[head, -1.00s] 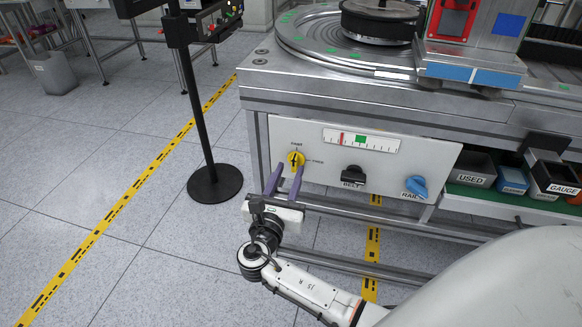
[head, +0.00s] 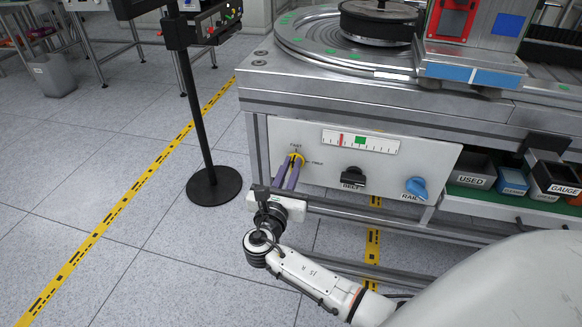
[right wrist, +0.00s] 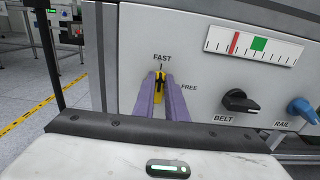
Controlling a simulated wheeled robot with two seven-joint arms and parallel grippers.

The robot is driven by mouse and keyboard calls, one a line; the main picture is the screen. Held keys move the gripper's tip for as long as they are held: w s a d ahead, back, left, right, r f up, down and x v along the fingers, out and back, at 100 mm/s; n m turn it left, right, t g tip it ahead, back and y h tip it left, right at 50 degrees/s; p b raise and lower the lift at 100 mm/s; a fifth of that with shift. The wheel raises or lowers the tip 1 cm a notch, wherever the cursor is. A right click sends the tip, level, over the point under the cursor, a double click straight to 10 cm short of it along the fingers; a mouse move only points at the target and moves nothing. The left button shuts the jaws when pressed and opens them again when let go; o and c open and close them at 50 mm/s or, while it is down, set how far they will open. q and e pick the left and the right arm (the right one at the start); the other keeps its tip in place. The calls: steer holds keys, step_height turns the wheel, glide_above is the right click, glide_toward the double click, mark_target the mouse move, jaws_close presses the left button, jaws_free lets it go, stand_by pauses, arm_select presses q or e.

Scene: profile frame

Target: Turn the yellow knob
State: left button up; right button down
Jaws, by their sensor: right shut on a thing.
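The yellow knob (head: 297,158) is on the left part of the white front panel (head: 320,180). Labels FAST above and FREE to its right are legible in the right wrist view, where the knob (right wrist: 158,88) shows between my fingertips with its dark pointer near FAST. My right gripper (head: 290,168) is shut on the knob, its purple fingers on either side of it. The fingers also show in the right wrist view (right wrist: 160,95). They hide the knob's lower part. My left gripper is in neither view.
To the right on the panel are the black BELT knob (head: 352,177) and the blue RAIL knob (head: 415,188). A gauge strip (head: 360,141) is above them. A metal rail (head: 345,213) runs below the panel. A black stand (head: 207,150) is at the left.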

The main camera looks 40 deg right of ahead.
arm_select(q)
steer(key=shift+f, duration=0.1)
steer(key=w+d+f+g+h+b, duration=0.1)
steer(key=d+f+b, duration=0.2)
steer(key=b, duration=0.7)
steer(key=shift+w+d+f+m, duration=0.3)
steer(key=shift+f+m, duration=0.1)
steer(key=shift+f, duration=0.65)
arm_select(e)
steer(key=shift+s+d+f+m, duration=0.15)
steer(key=shift+s+f+m, duration=0.15)
steer(key=shift+m, duration=2.7)
steer(key=shift+s+d+f+m, duration=0.2)
steer(key=shift+f+m, duration=0.2)
steer(key=shift+m, duration=2.6)
steer(key=shift+s+d+f+m, duration=0.15)
steer(key=shift+s+f+m, duration=0.15)
steer(key=shift+m, duration=2.7)
